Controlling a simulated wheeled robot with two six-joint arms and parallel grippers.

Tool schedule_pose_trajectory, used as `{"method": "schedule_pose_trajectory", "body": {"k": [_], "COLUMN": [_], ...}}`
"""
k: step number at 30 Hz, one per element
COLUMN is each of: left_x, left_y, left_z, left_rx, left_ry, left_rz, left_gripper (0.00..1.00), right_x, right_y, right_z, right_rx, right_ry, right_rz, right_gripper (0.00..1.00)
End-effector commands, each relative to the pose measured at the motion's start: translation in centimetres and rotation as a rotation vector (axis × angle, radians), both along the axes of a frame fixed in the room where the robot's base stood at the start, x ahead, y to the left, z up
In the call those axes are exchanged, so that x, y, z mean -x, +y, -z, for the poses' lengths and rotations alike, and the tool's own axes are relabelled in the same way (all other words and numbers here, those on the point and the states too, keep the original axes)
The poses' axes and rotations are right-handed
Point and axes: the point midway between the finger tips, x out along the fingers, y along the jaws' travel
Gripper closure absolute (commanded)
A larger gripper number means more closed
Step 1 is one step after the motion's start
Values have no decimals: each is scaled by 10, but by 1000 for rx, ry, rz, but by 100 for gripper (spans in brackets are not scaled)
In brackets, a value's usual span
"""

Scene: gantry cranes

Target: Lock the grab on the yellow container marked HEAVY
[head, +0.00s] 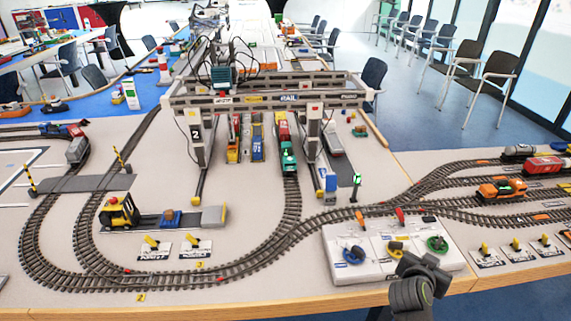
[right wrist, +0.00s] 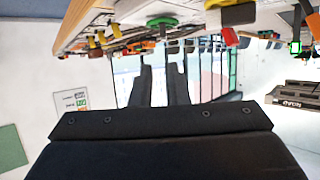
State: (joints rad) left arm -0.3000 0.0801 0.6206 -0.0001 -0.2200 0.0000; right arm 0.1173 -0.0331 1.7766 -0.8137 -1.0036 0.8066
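The gantry crane (head: 300,101) spans the middle of the table, with a 2 on its left leg. Under it stand several long wagons or containers, among them a yellow and blue one (head: 257,137) and an orange and yellow one (head: 233,140); I cannot read HEAVY on any. The grab is not clearly seen. My left gripper is not in view.
Train tracks (head: 290,215) curve around the table, with a green locomotive (head: 289,160) and an orange one (head: 501,189). A yellow forklift (head: 118,212) stands at left. Small cards with yellow levers (head: 195,246) lie along the front. The wooden table edge is near my right gripper.

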Motion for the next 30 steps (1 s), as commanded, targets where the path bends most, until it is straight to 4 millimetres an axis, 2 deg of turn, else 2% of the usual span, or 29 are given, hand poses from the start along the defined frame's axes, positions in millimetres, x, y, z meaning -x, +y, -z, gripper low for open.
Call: {"method": "schedule_pose_trajectory", "body": {"k": [1, 3, 5, 7, 9, 15, 20, 23, 24, 30], "left_x": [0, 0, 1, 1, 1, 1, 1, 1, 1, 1], "left_y": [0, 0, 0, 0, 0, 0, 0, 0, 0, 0], "left_z": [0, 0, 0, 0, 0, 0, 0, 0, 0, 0], "left_rx": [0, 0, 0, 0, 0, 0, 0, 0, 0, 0], "left_ry": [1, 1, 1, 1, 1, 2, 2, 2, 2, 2], "left_rz": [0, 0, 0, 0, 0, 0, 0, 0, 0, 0], "left_gripper": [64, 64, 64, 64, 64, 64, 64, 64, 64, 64], "right_x": [12, 36, 64, 100, 133, 203, 250, 278, 288, 298], "right_y": [-5, -11, -17, -21, -21, -13, -2, 5, 8, 10], "right_z": [7, 18, 30, 43, 53, 70, 85, 104, 119, 170], "right_rx": [-7, -19, -35, -58, -80, -124, -155, -180, -193, -218], "right_ry": [29, 91, 166, 262, 352, 551, 685, 775, 812, 865], "right_rz": [3, 1, -10, -37, -76, -205, -324, -412, -448, -500], "right_gripper": [92, 100, 100, 100, 100, 100, 100, 100, 100, 100]}}
